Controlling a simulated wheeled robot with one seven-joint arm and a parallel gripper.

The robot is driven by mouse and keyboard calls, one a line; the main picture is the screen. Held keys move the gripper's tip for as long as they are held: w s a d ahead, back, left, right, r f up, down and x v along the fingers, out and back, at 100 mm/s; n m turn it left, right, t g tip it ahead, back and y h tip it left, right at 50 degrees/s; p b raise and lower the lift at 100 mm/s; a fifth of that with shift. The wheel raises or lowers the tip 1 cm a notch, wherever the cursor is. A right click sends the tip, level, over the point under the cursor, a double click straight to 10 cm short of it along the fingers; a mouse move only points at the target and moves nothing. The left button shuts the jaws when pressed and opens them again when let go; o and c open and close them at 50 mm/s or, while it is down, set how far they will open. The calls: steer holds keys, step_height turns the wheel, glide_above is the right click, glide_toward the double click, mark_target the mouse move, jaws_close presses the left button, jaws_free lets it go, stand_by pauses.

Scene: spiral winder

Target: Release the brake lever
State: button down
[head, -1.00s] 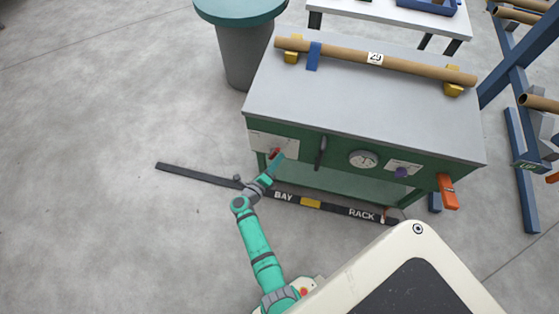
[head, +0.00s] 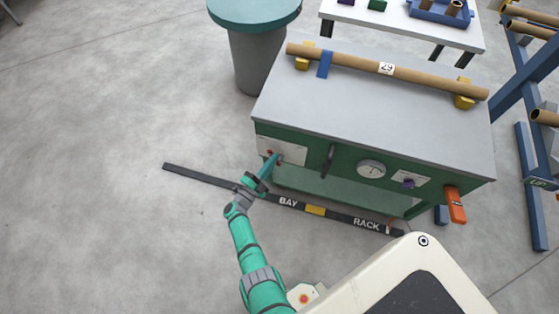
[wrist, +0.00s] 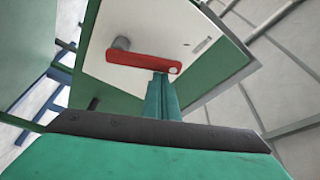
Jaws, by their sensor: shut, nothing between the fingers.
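The brake lever (wrist: 135,61) is a red bar on a white plate (wrist: 190,40) in the wrist view. In the head view the lever (head: 270,152) is a small red spot on the plate at the left of the green cabinet front, partly hidden by my gripper. My gripper (wrist: 161,78) is shut and empty. Its tips are just under the lever's right part; I cannot tell whether they touch it. The gripper also shows in the head view (head: 272,161).
The winder cabinet (head: 370,115) carries a cardboard tube (head: 420,74) on yellow supports. Right of the plate are a black handle (head: 328,160), a gauge (head: 371,169), a purple knob (head: 408,183) and an orange handle (head: 455,205). The floor at left is clear.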

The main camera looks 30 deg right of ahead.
steer(key=shift+w+a+f+n+t, duration=0.15)
steer(key=shift+w+a+n+t, duration=0.2)
steer(key=shift+n, duration=0.3)
steer(key=shift+w+a+f+n+t, duration=0.15)
steer(key=shift+w+a+n, duration=0.2)
steer(key=shift+n, duration=0.3)
steer(key=shift+s+d, duration=0.15)
steer(key=shift+d, duration=0.05)
steer(key=shift+r, duration=0.1)
step_height(320, 180, up, 2)
steer(key=s+d, duration=0.2)
steer(key=s, duration=0.1)
steer(key=v, duration=0.9)
steer(key=shift+w+a, duration=0.2)
steer(key=shift+a, duration=0.2)
